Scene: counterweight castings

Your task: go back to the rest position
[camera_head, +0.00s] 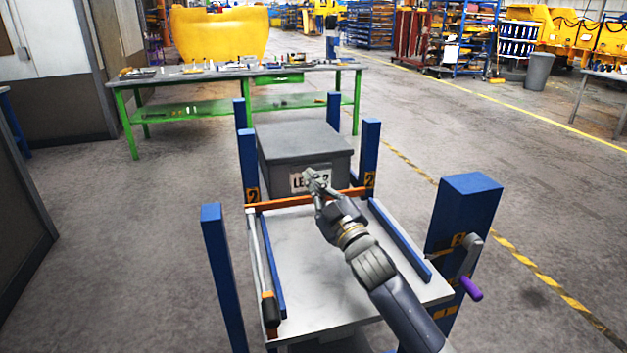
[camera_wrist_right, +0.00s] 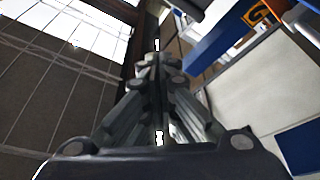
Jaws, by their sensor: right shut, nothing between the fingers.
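My right gripper (camera_head: 313,180) reaches in from the lower right in the head view, above the far part of a white-topped table (camera_head: 315,285) and in front of a grey box. Its fingers are together and hold nothing. In the right wrist view the gripper (camera_wrist_right: 158,62) shows closed, with the fingers side by side. The grey box (camera_head: 300,140) has a label, partly hidden by the gripper, and stands between blue posts (camera_head: 371,145). My left gripper is not in either view.
An orange bar (camera_head: 275,203) crosses between the box and the table. Blue rails (camera_head: 400,240) run along the table's sides. A long-handled tool (camera_head: 268,300) lies at its left. A crank with a purple handle (camera_head: 471,288) sits at right. Open floor (camera_head: 130,240) lies left.

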